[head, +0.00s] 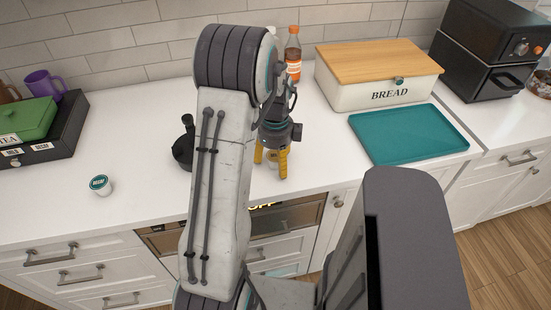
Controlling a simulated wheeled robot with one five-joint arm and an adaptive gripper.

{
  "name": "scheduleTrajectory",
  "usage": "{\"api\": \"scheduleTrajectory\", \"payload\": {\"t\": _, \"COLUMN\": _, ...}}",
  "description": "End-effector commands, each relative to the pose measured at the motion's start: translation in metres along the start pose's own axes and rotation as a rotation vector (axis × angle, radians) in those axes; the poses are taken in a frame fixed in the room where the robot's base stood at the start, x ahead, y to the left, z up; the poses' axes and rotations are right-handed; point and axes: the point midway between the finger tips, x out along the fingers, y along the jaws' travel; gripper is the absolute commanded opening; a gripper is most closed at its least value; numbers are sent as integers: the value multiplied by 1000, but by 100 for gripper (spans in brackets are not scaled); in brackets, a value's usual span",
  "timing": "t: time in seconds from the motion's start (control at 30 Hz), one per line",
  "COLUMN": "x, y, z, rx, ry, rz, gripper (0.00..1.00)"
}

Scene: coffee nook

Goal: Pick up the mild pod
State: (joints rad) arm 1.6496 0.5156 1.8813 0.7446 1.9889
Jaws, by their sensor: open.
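I cannot make out a pod marked mild in the head view. One small white pod (100,185) with a dark teal lid stands on the left of the white counter; its lid seems to read DECAF. My gripper (271,165) has yellow fingers, spread apart and pointing down over the counter near its front edge, well to the right of that pod. Something pale may show between the fingers, too small to tell. My arm hides part of the counter's middle.
A black object (184,148) stands partly behind my arm. A green TEA box (27,119) sits on a black labelled case (63,130), beside a purple mug (42,84). A bottle (293,55), bread box (370,92) and teal tray (408,133) are right.

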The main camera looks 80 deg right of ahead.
Motion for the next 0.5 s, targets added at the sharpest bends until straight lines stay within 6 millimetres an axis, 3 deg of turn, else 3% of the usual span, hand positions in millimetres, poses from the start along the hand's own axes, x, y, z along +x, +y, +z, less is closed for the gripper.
{"api": "scheduleTrajectory", "payload": {"t": 0.33, "x": 4, "y": 0, "z": 0, "rx": 0, "ry": 0, "rz": 0, "gripper": 70}}
{"api": "scheduleTrajectory", "payload": {"t": 0.5, "x": 3, "y": 0, "z": 0, "rx": 0, "ry": 0, "rz": 0, "gripper": 55}}
